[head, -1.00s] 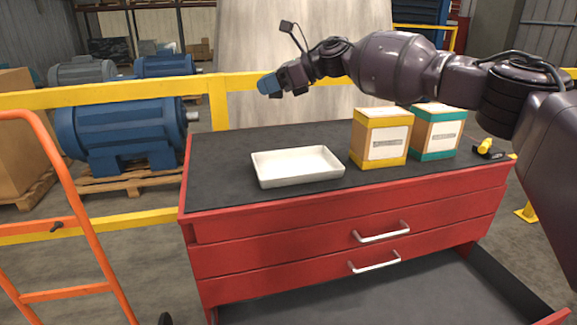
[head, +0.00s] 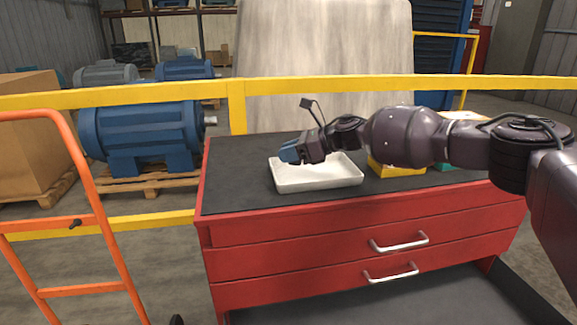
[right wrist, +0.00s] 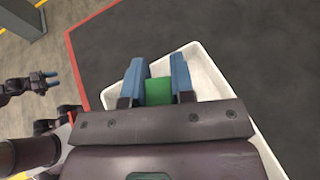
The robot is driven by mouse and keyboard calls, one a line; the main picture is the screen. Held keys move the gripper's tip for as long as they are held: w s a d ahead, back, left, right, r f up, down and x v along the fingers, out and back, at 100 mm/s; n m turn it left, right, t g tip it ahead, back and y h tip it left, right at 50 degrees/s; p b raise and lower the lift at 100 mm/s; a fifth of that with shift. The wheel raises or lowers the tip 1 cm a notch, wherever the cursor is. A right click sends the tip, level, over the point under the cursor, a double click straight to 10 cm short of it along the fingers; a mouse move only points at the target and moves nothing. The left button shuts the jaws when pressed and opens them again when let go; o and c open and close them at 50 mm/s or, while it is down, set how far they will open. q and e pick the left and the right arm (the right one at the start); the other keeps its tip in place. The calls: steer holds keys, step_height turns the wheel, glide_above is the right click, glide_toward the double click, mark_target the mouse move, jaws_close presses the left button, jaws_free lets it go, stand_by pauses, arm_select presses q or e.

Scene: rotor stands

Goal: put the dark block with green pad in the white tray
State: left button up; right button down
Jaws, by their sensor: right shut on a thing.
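The white tray (head: 335,179) lies on the dark top of the red drawer cabinet (head: 300,240). My right gripper (head: 290,153) is just above the tray's left part in the head view. In the right wrist view its blue fingers (right wrist: 157,78) are shut on the dark block with green pad (right wrist: 158,91). Only the green pad shows clearly between the fingers; the dark part is hidden. The white tray (right wrist: 207,72) is behind the fingers in that view. My left gripper (right wrist: 52,80) shows small at the left edge of the right wrist view, away from the tray.
A yellow-trimmed box (head: 385,170) and a teal-trimmed box (head: 446,167) stand right of the tray, mostly hidden by my right arm. The cabinet top left of the tray is clear. A yellow rail (head: 300,87) runs behind; an orange hand truck (head: 85,180) stands left.

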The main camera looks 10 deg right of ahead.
mark_target(295, 163)
steer(key=shift+f, duration=1.8)
steer(key=shift+f, duration=0.2)
steer(key=c, duration=1)
jaws_free()
steer(key=shift+r, duration=0.1)
steer(key=shift+r, duration=0.15)
steer(key=v, duration=0.7)
steer(key=shift+d, duration=0.2)
